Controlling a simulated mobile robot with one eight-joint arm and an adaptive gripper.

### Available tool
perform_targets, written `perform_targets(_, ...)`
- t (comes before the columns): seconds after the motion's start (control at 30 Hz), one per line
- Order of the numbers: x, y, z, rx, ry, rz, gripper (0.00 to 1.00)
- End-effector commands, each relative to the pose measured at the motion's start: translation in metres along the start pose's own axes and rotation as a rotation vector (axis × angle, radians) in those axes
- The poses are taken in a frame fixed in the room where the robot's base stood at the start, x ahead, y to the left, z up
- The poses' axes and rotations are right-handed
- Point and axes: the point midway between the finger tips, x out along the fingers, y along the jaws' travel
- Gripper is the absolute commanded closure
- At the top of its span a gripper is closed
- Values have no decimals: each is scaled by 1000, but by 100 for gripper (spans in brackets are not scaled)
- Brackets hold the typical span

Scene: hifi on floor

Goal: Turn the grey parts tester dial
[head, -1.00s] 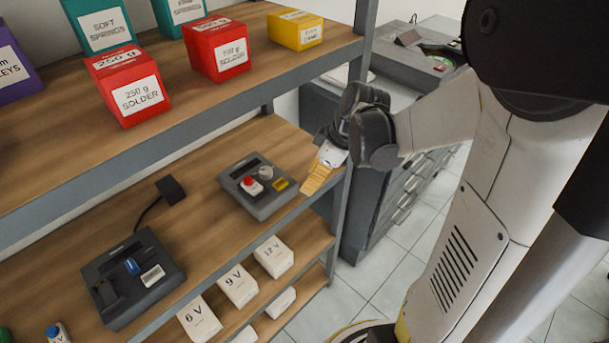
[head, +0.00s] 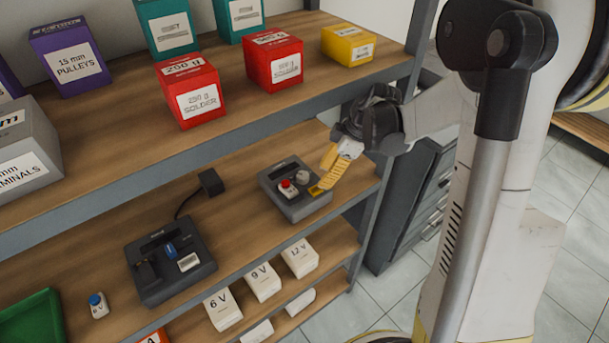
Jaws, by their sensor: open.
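The parts tester (head: 312,207) is a dark grey box on the middle wooden shelf, near its right end. Its round grey dial (head: 302,177) sits on top beside a red button (head: 286,184) on a white base, with a yellow label at the box's right edge. My gripper (head: 328,181) has yellow ribbed fingers and reaches in from the right, just right of the dial and over or beside the tester's right edge. It is open with nothing seen in it. I cannot tell whether its fingertips touch the tester, and the fingers partly hide the yellow label.
The upper shelf (head: 236,118) with red solder boxes overhangs behind the tester. A second dark device (head: 195,276) with a blue part stands to the left, cabled to a black block (head: 211,182). White voltage boxes (head: 262,281) stand below. A shelf post is at right.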

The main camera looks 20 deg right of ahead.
Motion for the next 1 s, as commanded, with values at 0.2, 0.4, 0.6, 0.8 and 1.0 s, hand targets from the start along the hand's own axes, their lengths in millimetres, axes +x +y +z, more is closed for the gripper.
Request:
perform_targets(0.2,18,0,-40,-3,0,-1,59)
perform_targets(0.4,30,0,-49,1,-1,0,59)
perform_targets(0.6,32,0,-49,1,0,0,59)
perform_targets(0.8,32,0,-49,1,0,0,82)
perform_targets(1.0,32,0,-49,3,0,1,100)
